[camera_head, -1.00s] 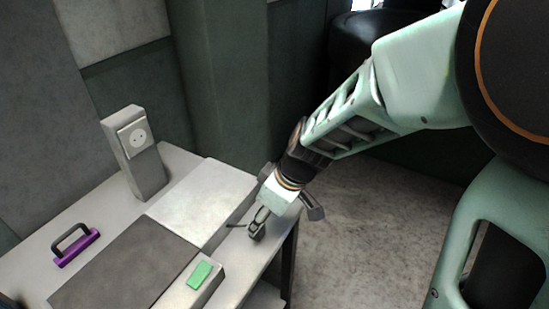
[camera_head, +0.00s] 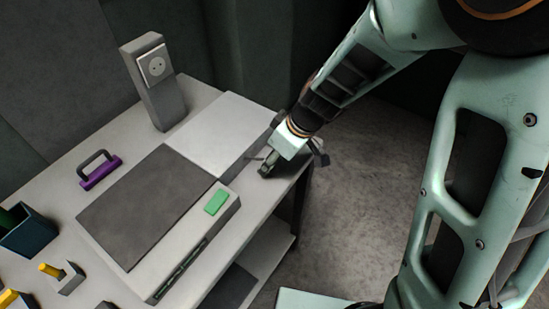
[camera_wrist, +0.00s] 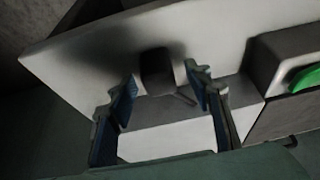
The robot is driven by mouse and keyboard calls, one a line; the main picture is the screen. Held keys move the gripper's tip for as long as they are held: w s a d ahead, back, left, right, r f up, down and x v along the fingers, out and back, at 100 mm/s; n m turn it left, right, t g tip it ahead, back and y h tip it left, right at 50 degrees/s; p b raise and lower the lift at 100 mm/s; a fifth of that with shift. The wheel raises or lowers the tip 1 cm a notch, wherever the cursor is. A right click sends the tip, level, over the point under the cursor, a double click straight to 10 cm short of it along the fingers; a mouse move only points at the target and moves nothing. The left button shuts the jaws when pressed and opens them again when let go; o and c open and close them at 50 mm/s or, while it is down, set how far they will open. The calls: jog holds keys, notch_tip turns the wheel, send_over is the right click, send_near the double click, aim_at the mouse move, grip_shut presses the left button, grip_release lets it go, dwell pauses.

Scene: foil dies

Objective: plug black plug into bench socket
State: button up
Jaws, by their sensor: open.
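The bench socket (camera_head: 157,66) is a white square outlet on the upper face of a grey post (camera_head: 160,100) at the back of the bench. In the wrist view a black plug (camera_wrist: 157,72) lies on the light bench top, with a thin dark piece running from it to the lower right. My gripper (camera_wrist: 158,100) is open, its two blue-padded fingers either side of the plug in the picture; contact is not visible. In the head view my gripper (camera_head: 268,166) is low at the bench's right edge and largely hides the plug.
A flat machine with a dark grey plate (camera_head: 145,205), a white panel (camera_head: 215,132) and a green button (camera_head: 216,202) fills the bench middle. A purple-based handle (camera_head: 101,172), a dark bin (camera_head: 28,232) and yellow-topped pieces (camera_head: 50,270) stand left.

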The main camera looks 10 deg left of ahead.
jog(key=shift+c, duration=0.4)
jog(key=c, duration=1.1)
jog(key=shift+o, duration=0.2)
jog(key=shift+r, duration=0.1)
